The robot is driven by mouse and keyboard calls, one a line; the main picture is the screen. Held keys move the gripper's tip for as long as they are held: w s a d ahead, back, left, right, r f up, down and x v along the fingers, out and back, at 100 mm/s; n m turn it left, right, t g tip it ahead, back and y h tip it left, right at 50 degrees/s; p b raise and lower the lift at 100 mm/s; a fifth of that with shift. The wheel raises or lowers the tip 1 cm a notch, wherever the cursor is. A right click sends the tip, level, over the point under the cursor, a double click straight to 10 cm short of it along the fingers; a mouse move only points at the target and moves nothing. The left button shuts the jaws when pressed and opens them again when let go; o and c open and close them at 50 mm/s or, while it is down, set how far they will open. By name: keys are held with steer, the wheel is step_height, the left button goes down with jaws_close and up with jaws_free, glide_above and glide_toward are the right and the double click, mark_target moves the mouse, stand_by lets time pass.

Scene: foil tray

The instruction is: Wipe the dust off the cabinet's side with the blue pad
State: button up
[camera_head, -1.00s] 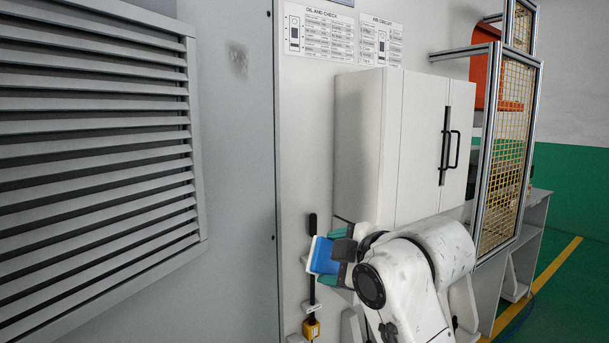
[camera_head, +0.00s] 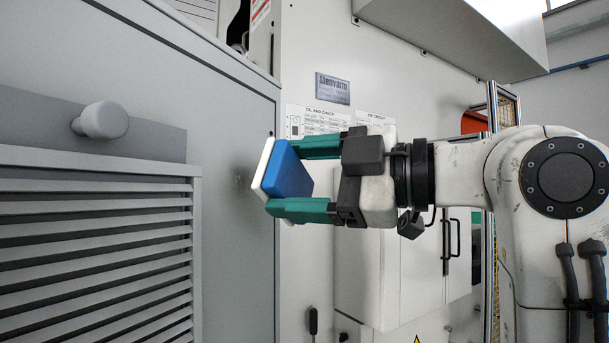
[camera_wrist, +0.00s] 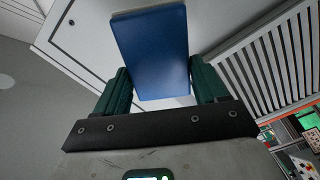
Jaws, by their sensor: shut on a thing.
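The blue pad (camera_head: 290,172) has a white layer on its left face. My gripper (camera_head: 281,179) is shut on it, with one green finger above and one below. The pad is slightly tilted, its white face toward the grey cabinet side (camera_head: 215,110). I cannot tell whether the pad touches the panel. In the wrist view the pad (camera_wrist: 152,50) sits between the green fingers, and it hides part of the panel behind it. No smudge can be made out there.
A slatted vent (camera_head: 95,250) fills the lower left of the cabinet side, with a round grey knob (camera_head: 101,120) above it. A white box cabinet (camera_head: 375,275) with a black handle stands behind my arm. A grey ledge (camera_head: 470,35) juts out at upper right.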

mark_target(223, 180)
steer(key=shift+p+x, duration=0.5)
steer(key=shift+x, duration=2.2)
steer(key=shift+x, duration=0.95)
steer(key=shift+w+d+p, duration=0.4)
steer(key=shift+w, duration=0.4)
steer(key=shift+w+d+p, duration=0.4)
steer(key=shift+w, duration=0.6)
steer(key=shift+a, duration=0.1)
steer(key=shift+s+a+b, duration=0.35)
steer(key=shift+s+a, duration=0.1)
steer(key=shift+s, duration=0.45)
steer(key=shift+s+a+b, duration=0.35)
steer(key=shift+s+a, duration=0.15)
steer(key=shift+s, duration=0.35)
steer(key=shift+b+v, duration=0.6)
steer(key=shift+v, duration=2.45)
